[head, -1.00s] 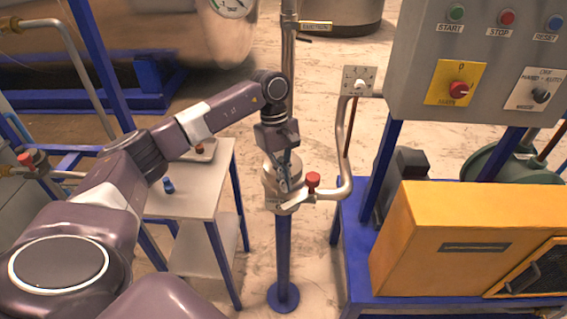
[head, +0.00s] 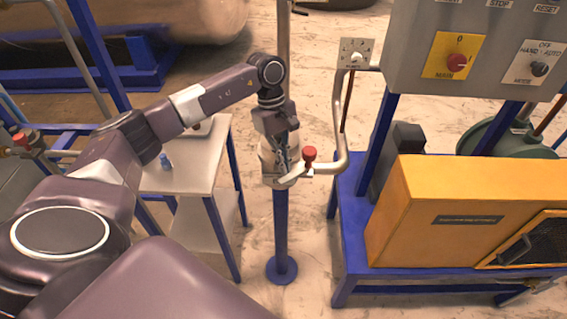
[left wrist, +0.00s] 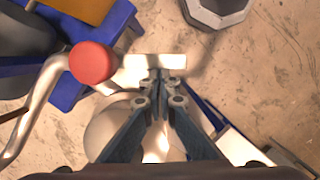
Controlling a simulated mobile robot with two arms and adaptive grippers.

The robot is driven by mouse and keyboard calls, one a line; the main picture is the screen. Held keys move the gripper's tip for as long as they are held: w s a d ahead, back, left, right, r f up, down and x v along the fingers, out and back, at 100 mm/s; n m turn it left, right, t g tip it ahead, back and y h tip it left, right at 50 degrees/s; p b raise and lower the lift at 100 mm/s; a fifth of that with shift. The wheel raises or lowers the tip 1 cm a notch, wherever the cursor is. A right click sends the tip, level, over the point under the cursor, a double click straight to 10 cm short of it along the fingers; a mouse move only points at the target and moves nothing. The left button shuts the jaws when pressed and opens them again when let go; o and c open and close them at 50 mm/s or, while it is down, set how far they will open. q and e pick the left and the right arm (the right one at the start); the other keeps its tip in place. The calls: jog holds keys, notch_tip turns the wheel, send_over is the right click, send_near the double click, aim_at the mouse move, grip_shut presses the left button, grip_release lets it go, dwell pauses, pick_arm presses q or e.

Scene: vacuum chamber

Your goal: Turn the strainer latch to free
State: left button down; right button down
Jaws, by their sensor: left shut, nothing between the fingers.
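The strainer (head: 266,157) is a pale round body on top of a blue post, with a pipe and a red knob (head: 309,154) at its right. My left gripper (head: 283,165) points down over the strainer's front, its fingers closed and empty. In the left wrist view the closed fingertips (left wrist: 158,76) are at the edge of a small pale plate (left wrist: 155,61), which may be the latch. I cannot tell whether they touch it. The strainer's rounded top (left wrist: 112,128) is partly hidden behind the fingers. My right gripper is out of view.
A bent pipe (head: 345,125) rises right of the strainer to a small numbered plate (head: 356,53). A yellow machine box (head: 440,215) on a blue frame stands at the right. A white side table (head: 185,178) stands at the left, below my arm. Floor is bare around the post.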

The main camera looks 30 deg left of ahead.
aim_at(294, 177)
pick_arm(q)
jog(key=shift+s+d+n, duration=0.15)
jog(key=shift+s+n, duration=0.05)
jog(key=shift+n, duration=0.2)
jog(key=shift+s+d+n+b, duration=0.1)
jog(key=shift+d+n+b, duration=0.1)
jog(key=shift+n+b, duration=0.25)
jog(key=d+n+b, duration=0.1)
jog(key=s+d+n+t+b, duration=0.1)
jog(key=n, duration=0.1)
jog(key=shift+f+n+b, duration=0.2)
jog(key=shift+n+b, duration=0.05)
jog(key=shift+b, duration=0.1)
jog(key=d+n+b, duration=0.1)
jog(key=d+n+t+b, duration=0.1)
jog(key=n, duration=0.1)
jog(key=shift+s+r, duration=0.1)
jog(key=shift+s, duration=0.1)
jog(key=shift+d+b, duration=0.25)
jog(key=shift+b, duration=0.05)
jog(key=shift+d, duration=0.15)
jog(key=shift+r, duration=0.15)
